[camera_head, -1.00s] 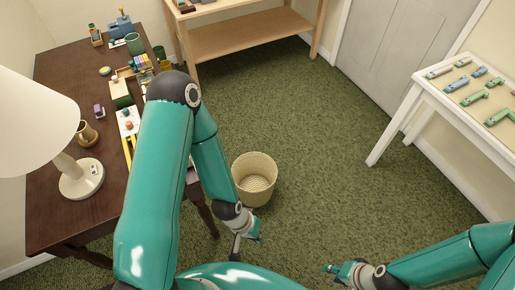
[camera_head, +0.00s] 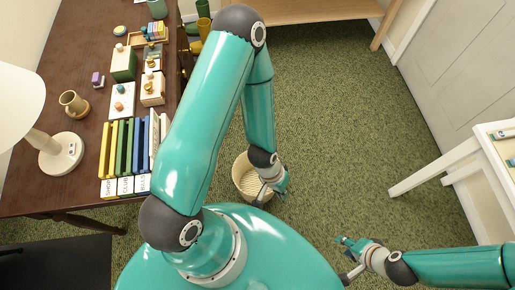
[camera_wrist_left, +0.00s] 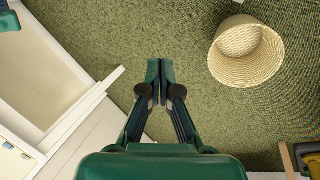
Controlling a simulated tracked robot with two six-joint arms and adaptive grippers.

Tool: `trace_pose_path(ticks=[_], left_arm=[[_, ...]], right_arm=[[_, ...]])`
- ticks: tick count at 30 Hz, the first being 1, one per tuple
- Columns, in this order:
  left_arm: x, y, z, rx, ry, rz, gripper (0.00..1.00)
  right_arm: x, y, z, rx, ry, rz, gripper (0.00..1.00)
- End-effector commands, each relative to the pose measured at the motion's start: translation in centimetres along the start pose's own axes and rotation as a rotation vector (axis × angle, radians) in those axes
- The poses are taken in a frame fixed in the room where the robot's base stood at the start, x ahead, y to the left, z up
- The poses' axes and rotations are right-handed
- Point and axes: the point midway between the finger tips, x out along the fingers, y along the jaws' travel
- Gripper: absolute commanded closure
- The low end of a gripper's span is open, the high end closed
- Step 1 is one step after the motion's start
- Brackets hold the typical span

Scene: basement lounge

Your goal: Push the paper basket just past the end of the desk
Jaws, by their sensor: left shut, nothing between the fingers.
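The paper basket (camera_head: 241,178), cream and woven, stands upright on the green carpet to the right of the dark wooden desk (camera_head: 85,155). My left forearm and gripper hide part of it in the head view. My left gripper (camera_head: 281,188) overlaps its right side there; I cannot tell from that view whether they touch. In the left wrist view the whole basket (camera_wrist_left: 246,52) shows, apart to the right of my shut, empty left gripper (camera_wrist_left: 160,70). My right gripper (camera_head: 344,243) is over open carpet at lower right; its jaws are too small to read.
The desk carries a lamp (camera_head: 60,150), a mug (camera_head: 73,103), binders (camera_head: 125,150) and small boxes. A white table (camera_head: 440,175) stands at right, a wooden shelf (camera_head: 310,10) at the back. Carpet between basket and white table is clear.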

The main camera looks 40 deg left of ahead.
Motion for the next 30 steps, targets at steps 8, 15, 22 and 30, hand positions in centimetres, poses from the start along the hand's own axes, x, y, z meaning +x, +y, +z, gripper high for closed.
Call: trace_pose_path(ticks=[8,15,22,30], left_arm=[[0.2,-0.1,-0.2,-0.002,0.001,0.000,1.00],[5.8,-2.9,-4.3,-0.048,-0.001,0.001,1.00],[16.1,-9.5,-13.4,-0.162,-0.020,-0.013,1.00],[24.6,-20.5,-23.7,-0.332,-0.046,-0.070,1.00]], right_arm=[[0.2,0.1,0.0,0.000,0.000,0.000,0.60],[4.4,1.6,0.0,0.000,0.000,0.000,0.60],[12.8,4.6,-0.1,0.000,0.000,0.000,0.60],[23.0,8.3,-0.1,0.000,0.000,0.000,0.60]])
